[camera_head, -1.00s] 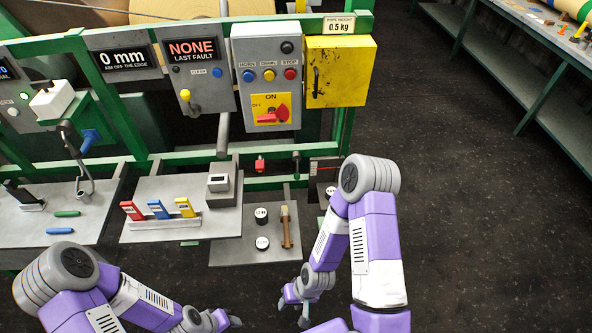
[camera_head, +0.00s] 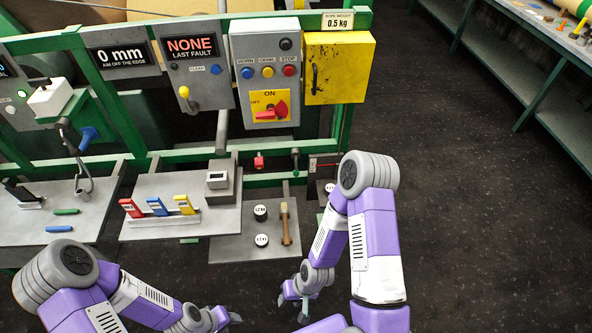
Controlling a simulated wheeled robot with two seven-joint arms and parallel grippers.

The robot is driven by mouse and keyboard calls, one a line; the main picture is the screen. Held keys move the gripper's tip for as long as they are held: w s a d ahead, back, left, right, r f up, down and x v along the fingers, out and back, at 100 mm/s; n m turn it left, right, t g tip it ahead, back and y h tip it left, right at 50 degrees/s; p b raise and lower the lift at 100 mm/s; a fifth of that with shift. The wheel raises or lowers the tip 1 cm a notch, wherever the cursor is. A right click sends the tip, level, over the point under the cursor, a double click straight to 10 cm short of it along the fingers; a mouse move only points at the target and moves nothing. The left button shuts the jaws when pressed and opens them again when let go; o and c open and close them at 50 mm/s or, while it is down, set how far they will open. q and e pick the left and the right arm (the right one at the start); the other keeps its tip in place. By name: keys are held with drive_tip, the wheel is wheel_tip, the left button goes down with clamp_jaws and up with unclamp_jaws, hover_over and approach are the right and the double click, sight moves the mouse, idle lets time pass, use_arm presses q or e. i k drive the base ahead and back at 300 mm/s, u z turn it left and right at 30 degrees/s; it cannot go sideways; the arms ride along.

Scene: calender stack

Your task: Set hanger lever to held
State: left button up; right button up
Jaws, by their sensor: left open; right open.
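No label in view names the hanger lever. Two small levers sit on the green rail below the switch panel: one with a red block (camera_head: 259,161) and one with a dark green knob (camera_head: 295,156). I cannot tell which is the hanger lever, or its setting. My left gripper (camera_head: 234,318) is open and empty at the bottom edge, well below the shelves. My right gripper (camera_head: 291,302) is open and empty to its right, also low and apart from the levers.
A grey shelf (camera_head: 245,251) holds round weights (camera_head: 261,213) and a wooden-handled tool (camera_head: 285,222). Red, blue and yellow tags (camera_head: 157,207) stand on the shelf to its left. A yellow box (camera_head: 340,68) hangs upper right. Dark floor (camera_head: 470,220) at right is clear.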

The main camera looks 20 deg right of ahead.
sight(296, 173)
drive_tip(key=u, duration=2.05)
drive_tip(key=k, duration=0.85)
drive_tip(key=z, duration=1.55)
drive_tip(key=i, duration=1)
